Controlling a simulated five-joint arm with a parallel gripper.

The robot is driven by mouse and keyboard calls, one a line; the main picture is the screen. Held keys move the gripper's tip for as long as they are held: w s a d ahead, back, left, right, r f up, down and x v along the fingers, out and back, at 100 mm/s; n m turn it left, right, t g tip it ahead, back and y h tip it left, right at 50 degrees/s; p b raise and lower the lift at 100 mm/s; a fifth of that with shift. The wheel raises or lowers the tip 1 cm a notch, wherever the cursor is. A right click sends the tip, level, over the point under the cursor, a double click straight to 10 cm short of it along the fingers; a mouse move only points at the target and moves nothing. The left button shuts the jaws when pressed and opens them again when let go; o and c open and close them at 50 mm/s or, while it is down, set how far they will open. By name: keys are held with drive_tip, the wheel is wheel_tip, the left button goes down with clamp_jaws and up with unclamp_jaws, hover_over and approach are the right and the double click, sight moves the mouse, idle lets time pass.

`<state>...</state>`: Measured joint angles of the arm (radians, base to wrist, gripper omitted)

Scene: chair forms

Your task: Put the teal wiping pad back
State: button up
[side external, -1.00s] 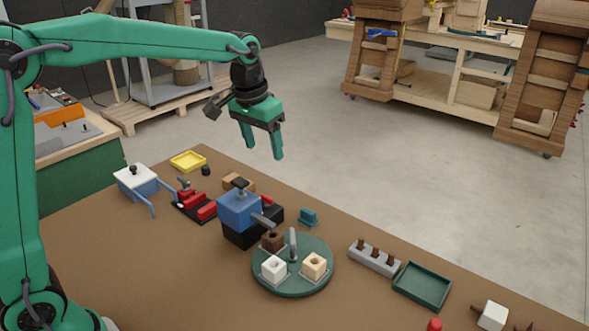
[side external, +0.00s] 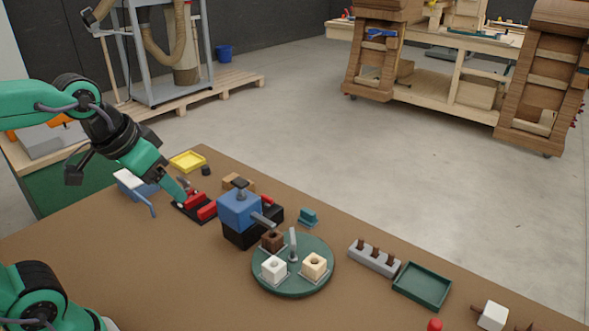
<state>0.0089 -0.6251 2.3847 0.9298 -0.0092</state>
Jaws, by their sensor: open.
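A small teal block with a raised grip, which looks like the wiping pad (side external: 308,217), sits on the brown bench top to the right of the blue and black block. My gripper (side external: 179,190) is at the left, pointing down and right, open, with nothing seen between its fingers. Its fingertips are close to the red and black clamp (side external: 201,208); I cannot tell whether they touch it. The gripper is well to the left of the teal pad.
A blue block on a black base (side external: 240,212) stands between gripper and pad. A round green turntable (side external: 291,287) holds white, tan and brown cubes. A green tray (side external: 422,286), grey peg rack (side external: 373,258) and yellow tray (side external: 188,161) lie around.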

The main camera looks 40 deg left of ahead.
drive_tip(key=s+f, duration=0.1)
drive_tip(key=s, duration=0.1)
drive_tip(key=shift+s+a+f, duration=0.1)
drive_tip(key=shift+s+f, duration=0.3)
idle(0.5)
